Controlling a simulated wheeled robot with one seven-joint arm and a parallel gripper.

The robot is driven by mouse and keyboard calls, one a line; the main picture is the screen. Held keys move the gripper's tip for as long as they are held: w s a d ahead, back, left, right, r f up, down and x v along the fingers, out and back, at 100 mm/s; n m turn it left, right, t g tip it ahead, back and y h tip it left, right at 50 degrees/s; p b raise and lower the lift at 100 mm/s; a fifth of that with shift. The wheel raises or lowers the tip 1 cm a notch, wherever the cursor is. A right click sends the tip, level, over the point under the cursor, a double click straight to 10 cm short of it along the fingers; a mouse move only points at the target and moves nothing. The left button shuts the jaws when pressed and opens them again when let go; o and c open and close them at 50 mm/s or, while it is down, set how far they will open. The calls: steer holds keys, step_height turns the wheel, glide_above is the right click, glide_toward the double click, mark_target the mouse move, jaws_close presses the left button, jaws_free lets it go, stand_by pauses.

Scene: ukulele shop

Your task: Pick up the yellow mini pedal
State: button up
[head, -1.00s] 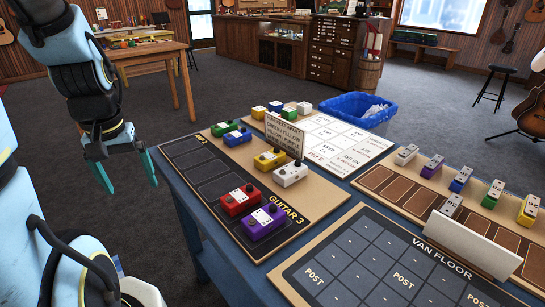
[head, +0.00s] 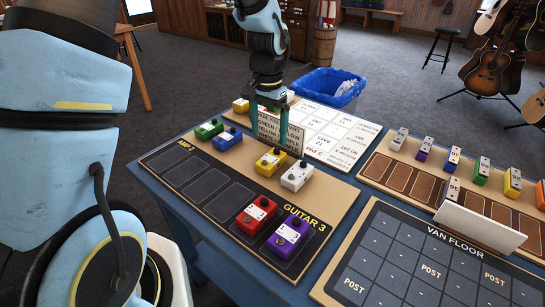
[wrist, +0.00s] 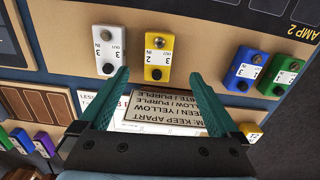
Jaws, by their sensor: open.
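A yellow pedal (head: 271,161) stands on the Guitar 3 board, next to a white pedal (head: 299,176). In the wrist view the yellow pedal (wrist: 158,57) lies ahead, in line with the gap between my fingers; the white pedal (wrist: 108,50) is to its left. My gripper (head: 268,132) is open and empty, pointing down just behind the yellow pedal, in front of the small sign. Its fingers (wrist: 161,75) appear apart from the pedal. Another yellow pedal (head: 240,105) stands farther back by the card, and it shows at the wrist view's lower right (wrist: 250,131).
A keep-apart sign (head: 268,128) stands close behind my fingers. Blue (head: 227,139), green (head: 209,129), red (head: 256,214) and purple (head: 288,238) pedals share the Guitar 3 board (head: 222,213). Several slim pedals line the right board. A blue bin (head: 325,86) stands behind the table.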

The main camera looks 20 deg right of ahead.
glide_above(271, 158)
steer(key=f, duration=0.4)
steer(key=shift+a+f+p, duration=0.2)
steer(key=shift+a+p, duration=0.05)
steer(key=shift+p, duration=0.15)
steer(key=shift+d+f+p, duration=0.2)
steer(key=shift+f+p, duration=0.95)
steer(key=shift+f, duration=1.55)
steer(key=shift+c, duration=0.3)
jaws_close()
